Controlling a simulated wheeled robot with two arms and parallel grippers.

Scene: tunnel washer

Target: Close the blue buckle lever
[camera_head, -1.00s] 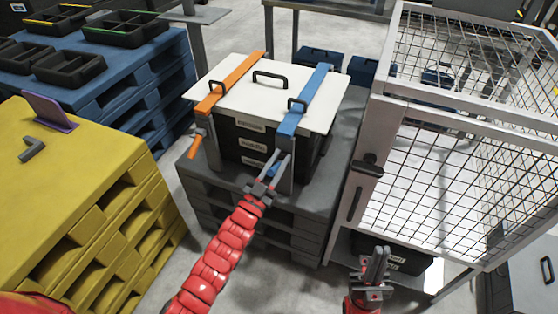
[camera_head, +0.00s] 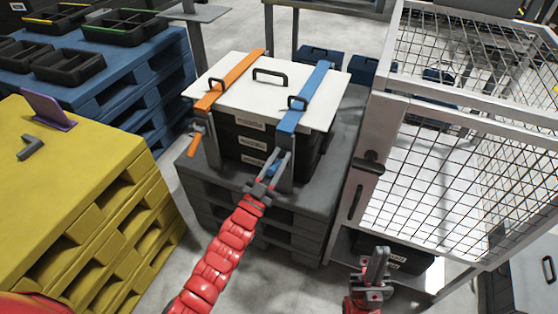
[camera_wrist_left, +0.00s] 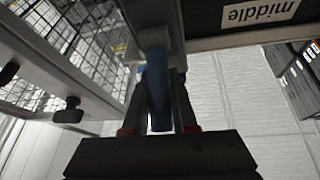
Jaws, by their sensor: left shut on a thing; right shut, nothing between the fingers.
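The blue buckle lever (camera_head: 274,164) hangs at the front of a black box stack (camera_head: 250,147), below the blue strap (camera_head: 305,97) that crosses the white lid (camera_head: 255,95). My left gripper (camera_head: 276,162) is shut on the lever. In the left wrist view the blue lever (camera_wrist_left: 157,88) stands between the fingers, and a grey metal part lies behind it. The fingers hide part of the lever in the head view. My right gripper (camera_head: 379,262) is shut and empty, low in front of the mesh cage.
An orange strap (camera_head: 230,81) with its own orange lever (camera_head: 194,144) is at the box's left. A wire mesh cage (camera_head: 460,165) stands close on the right. A yellow pallet (camera_head: 75,165) is at left. Some floor is clear between the pallets.

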